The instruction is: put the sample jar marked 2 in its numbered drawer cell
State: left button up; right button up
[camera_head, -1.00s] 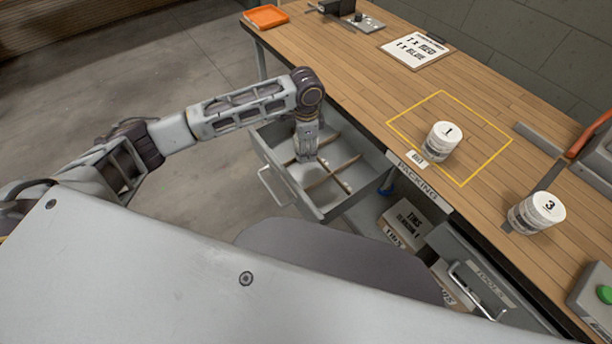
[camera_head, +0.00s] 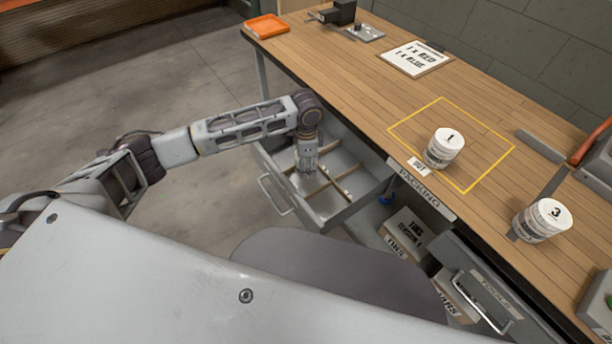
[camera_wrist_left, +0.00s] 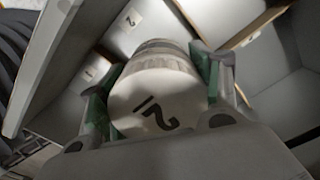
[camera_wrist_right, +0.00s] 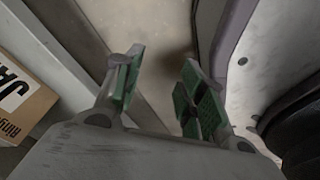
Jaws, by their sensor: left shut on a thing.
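The jar marked 2 (camera_wrist_left: 155,100) is white, its numbered lid facing the left wrist camera. My left gripper (camera_head: 305,170) is shut on it, with green pads on both sides (camera_wrist_left: 153,85). In the head view this gripper points down into the open, divided grey drawer (camera_head: 350,208), and the jar is hardly visible there. In the left wrist view, a cell label reading 2 (camera_wrist_left: 131,18) shows just past the jar, and a label reading 1 (camera_wrist_left: 89,73) shows to its left. I cannot tell whether the jar touches the cell floor. My right gripper (camera_wrist_right: 160,80) is open and empty.
Jar 1 (camera_head: 444,149) stands in the yellow outline on the wooden bench (camera_head: 480,95). Jar 3 (camera_head: 543,220) stands farther right. A lower drawer (camera_head: 480,290) and boxes (camera_head: 404,234) lie below the bench edge. An order card (camera_head: 415,58) lies at the back.

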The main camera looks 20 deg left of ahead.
pick_arm(q)
jog(key=shift+f, duration=0.85)
pick_arm(e)
jog(key=shift+w+a+r, duration=0.2)
jog(key=shift+w+a, duration=0.1)
jog(key=shift+w, duration=0.4)
jog(key=shift+s, duration=0.15)
pick_arm(q)
jog(key=shift+f, duration=0.4)
notch_tip(320, 180, down, 4)
jog(key=shift+r+b, duration=0.1)
jog(key=shift+b, duration=0.4)
jog(key=shift+f, duration=0.2)
pick_arm(e)
jog(key=shift+w+a+r, duration=0.15)
jog(key=shift+w+a, duration=0.45)
jog(key=shift+s, duration=0.1)
